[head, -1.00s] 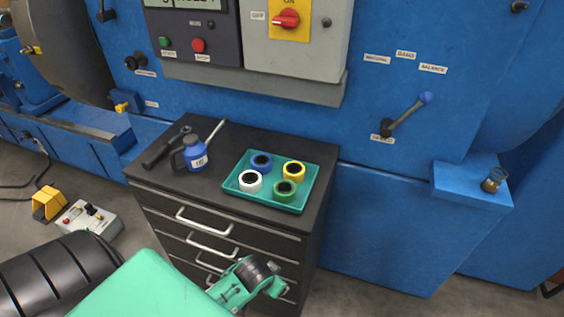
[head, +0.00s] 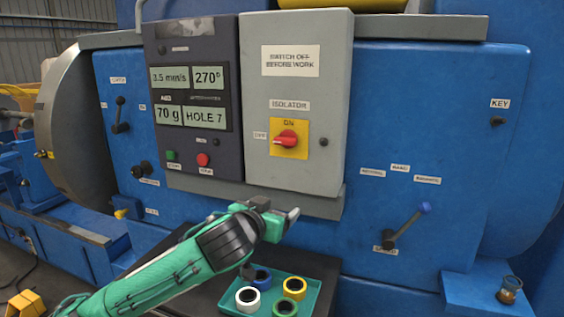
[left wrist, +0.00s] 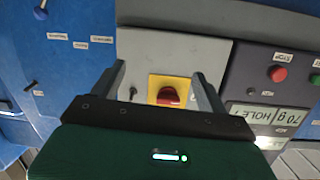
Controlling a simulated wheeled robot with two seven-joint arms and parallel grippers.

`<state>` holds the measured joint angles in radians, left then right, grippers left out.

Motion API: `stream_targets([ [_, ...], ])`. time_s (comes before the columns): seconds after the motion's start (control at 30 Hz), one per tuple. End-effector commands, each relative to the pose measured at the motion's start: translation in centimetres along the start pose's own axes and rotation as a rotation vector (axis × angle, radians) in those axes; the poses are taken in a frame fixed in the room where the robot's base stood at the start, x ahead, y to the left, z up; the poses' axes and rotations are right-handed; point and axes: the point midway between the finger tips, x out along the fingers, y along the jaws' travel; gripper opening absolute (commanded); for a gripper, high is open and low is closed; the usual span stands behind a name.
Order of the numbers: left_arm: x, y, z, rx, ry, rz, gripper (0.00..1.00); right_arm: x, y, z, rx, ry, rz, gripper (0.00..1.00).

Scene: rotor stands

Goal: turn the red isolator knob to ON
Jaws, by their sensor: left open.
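The red isolator knob (head: 287,139) sits on a yellow plate (head: 290,153) on the grey isolator box (head: 313,80). ON is printed above it and a small OFF label (head: 260,135) is to its left. The knob's grip lies roughly sideways, towards OFF. My left gripper (head: 277,211) is below the knob, apart from it, in front of the box's lower edge. In the left wrist view, which is upside down, the open empty fingers (left wrist: 160,78) frame the knob (left wrist: 168,97) with a gap ahead. My right gripper is not in view.
A display panel (head: 193,100) with green and red buttons adjoins the box on the left. A grey ledge (head: 310,205) runs below. A teal tray (head: 312,291) of coloured rolls stands under my arm. A blue-tipped lever (head: 408,228) is at right.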

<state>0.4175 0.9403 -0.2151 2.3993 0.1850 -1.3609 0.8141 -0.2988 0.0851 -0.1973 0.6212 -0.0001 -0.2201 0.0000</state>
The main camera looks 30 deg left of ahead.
Motion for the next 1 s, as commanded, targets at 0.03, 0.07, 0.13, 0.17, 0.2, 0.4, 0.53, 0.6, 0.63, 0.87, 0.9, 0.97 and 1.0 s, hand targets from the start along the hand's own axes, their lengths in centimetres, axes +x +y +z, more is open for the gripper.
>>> stream_targets([
  [0.03, -0.5, -1.0, -2.8, -0.010, 0.055, -0.016, 0.76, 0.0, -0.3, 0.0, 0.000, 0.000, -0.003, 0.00],
  [0.07, -0.8, -1.4, -4.1, -0.020, 0.080, -0.021, 0.76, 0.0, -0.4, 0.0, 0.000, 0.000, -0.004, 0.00],
  [0.13, -1.4, -2.2, -6.5, -0.039, 0.128, -0.031, 0.76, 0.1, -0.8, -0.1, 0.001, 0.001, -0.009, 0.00],
  [0.17, -1.7, -2.5, -7.4, -0.048, 0.146, -0.035, 0.76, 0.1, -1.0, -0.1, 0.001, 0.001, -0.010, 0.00],
  [0.2, -2.0, -2.9, -8.4, -0.056, 0.166, -0.039, 0.76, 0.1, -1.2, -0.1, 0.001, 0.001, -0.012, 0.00],
  [0.4, -2.6, -3.7, -10.7, -0.080, 0.210, -0.048, 0.76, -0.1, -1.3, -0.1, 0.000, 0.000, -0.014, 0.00],
  [0.53, -1.2, -3.9, -11.3, -0.082, 0.209, -0.049, 0.76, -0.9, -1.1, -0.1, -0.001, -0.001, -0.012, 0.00],
  [0.6, 0.0, -3.9, -11.6, -0.081, 0.209, -0.049, 0.76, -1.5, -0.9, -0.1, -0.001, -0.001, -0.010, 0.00],
  [0.63, 0.6, -4.0, -11.8, -0.082, 0.208, -0.049, 0.76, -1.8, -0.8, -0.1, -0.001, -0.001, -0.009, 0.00],
  [0.87, 5.4, -4.2, -12.8, -0.082, 0.208, -0.049, 0.76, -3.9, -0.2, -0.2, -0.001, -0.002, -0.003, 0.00],
  [0.9, 6.2, -4.3, -13.0, -0.082, 0.209, -0.049, 0.76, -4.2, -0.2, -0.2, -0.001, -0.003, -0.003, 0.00],
  [0.97, 7.2, -4.3, -13.2, -0.082, 0.209, -0.049, 0.76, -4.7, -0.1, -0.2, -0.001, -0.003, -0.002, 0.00],
  [1.0, 7.8, -4.3, -13.3, -0.081, 0.209, -0.048, 0.76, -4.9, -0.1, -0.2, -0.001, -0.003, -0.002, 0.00],
])
